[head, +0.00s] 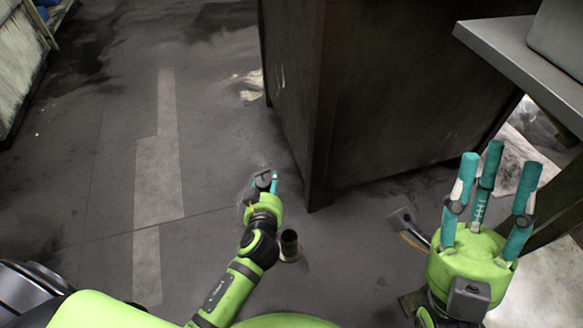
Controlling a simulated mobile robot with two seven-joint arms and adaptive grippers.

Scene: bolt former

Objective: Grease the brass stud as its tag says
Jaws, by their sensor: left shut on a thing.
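No brass stud or tag can be made out in the head view. My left gripper (266,183) is low over the floor at the centre, left of the dark cabinet's near corner. Its teal fingers are shut on a small dark thing (262,178), too small and too covered to identify. My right gripper (490,195) is raised at the right, with its three teal fingers pointing up and spread apart, empty.
A large dark cabinet (300,100) stands at top centre. A grey bench top (500,45) juts in at upper right. A flat-headed tool-like object (402,222) lies behind my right gripper. A dark upright cylinder (290,243) stands beside my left arm. Floor at left is clear.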

